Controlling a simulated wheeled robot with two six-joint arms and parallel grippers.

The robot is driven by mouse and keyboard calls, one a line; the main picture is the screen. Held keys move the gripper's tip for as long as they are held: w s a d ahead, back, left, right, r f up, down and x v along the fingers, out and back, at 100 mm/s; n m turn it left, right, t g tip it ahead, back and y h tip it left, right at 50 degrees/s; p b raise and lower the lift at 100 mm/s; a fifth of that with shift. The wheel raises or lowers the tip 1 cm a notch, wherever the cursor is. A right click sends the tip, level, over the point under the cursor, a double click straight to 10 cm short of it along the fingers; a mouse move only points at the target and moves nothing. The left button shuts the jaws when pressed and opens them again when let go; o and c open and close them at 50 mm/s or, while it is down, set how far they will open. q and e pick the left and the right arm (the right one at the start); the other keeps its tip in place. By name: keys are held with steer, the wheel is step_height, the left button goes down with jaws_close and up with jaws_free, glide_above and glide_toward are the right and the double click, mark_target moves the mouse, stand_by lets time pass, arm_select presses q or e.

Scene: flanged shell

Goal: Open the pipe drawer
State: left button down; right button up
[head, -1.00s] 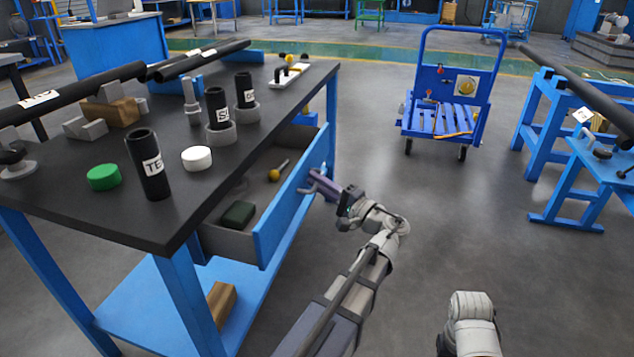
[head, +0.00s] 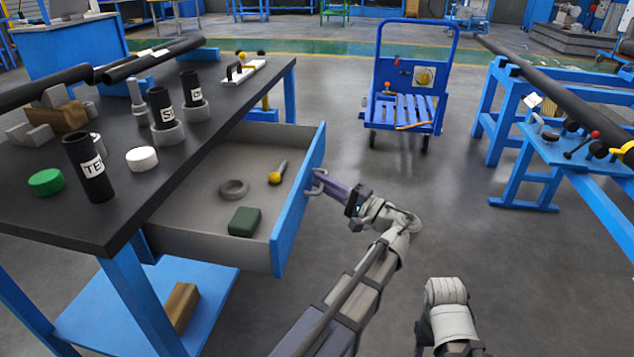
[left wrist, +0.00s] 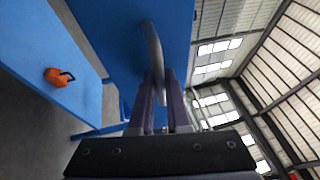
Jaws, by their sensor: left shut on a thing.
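The drawer (head: 165,232) of the black-topped blue workbench is pulled well out. It has a grey inside and a blue front panel (head: 300,205). In it lie a dark green block (head: 244,221), a grey ring (head: 233,189) and a yellow-headed piece (head: 276,178). My left gripper (head: 324,187) is at the outer face of the front panel, shut on the grey drawer handle (head: 316,180). In the left wrist view, the handle (left wrist: 153,48) runs between the two fingers (left wrist: 161,90). My right gripper does not show; only part of that arm is at the bottom.
The bench top (head: 110,215) holds black pipe pieces (head: 90,168), a green cap (head: 46,182) and a white cap (head: 142,159). A blue cart (head: 405,100) stands behind, and a blue stand (head: 570,150) at the right. The floor between is clear.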

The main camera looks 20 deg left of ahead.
arm_select(q)
steer(key=c, duration=1.2)
jaws_free()
steer(key=shift+o, duration=0.2)
steer(key=b+v, duration=0.1)
steer(key=v, duration=0.7)
steer(key=shift+a, duration=0.1)
